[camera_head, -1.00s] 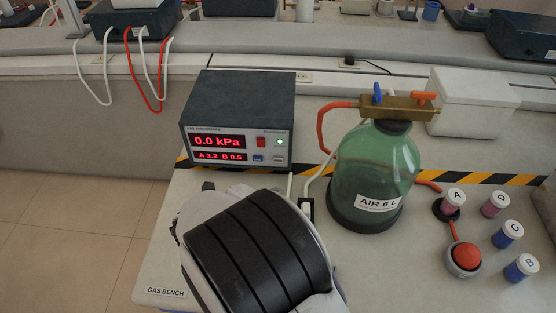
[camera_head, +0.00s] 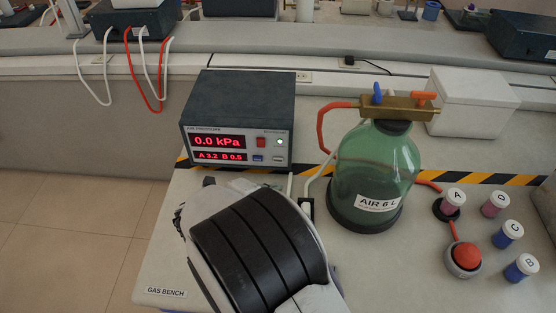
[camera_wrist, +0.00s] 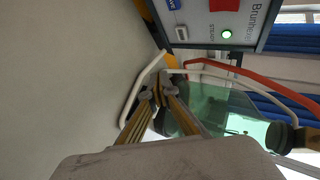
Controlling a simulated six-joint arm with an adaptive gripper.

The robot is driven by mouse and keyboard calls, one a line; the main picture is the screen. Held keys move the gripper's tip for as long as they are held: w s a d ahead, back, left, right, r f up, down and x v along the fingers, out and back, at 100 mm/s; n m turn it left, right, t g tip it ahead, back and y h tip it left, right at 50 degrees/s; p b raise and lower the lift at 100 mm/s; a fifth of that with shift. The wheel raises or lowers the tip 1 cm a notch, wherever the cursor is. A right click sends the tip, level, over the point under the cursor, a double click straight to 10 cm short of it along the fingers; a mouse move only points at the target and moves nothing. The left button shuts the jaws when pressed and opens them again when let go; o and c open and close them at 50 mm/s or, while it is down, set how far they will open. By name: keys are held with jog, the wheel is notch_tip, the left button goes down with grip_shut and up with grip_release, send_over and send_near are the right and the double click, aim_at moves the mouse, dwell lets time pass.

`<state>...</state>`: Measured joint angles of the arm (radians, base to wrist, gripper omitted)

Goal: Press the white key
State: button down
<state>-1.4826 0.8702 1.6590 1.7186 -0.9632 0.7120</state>
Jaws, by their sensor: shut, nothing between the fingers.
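The pressure meter (camera_head: 238,120) is a dark box with a pale front panel reading 0.0 kPa. The white key (camera_head: 278,158) is small and sits low on the panel's right side, beside a blue key (camera_head: 258,158). In the wrist view the white key (camera_wrist: 182,33) is near the top, below the blue key (camera_wrist: 174,4). My gripper (camera_wrist: 158,92) is shut and empty, its tips showing below the white key in that picture and apart from it. In the head view my arm hides the fingers.
A green glass bottle (camera_head: 372,185) labelled AIR 6 L stands right of the meter, with hoses nearby. A red button (camera_head: 466,255) and several lettered jars, including jar C (camera_head: 507,235), are farther right. Bench front left is clear.

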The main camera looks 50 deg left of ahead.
aim_at(281, 162)
jog(key=shift+w+a, duration=2.25)
jog(key=shift+w, duration=0.05)
jog(key=shift+w+a, duration=0.55)
dwell(1.2)
jog(key=shift+w+a+r, duration=0.1)
jog(key=shift+w+a, duration=0.15)
jog(key=shift+w, duration=0.1)
dwell(0.9)
jog(key=shift+s+d, duration=0.15)
jog(key=shift+s, duration=0.05)
jog(key=shift+s+d, duration=0.45)
jog(key=shift+s, duration=0.05)
dwell(0.4)
jog(key=shift+s+d, duration=1.8)
jog(key=shift+s, duration=0.05)
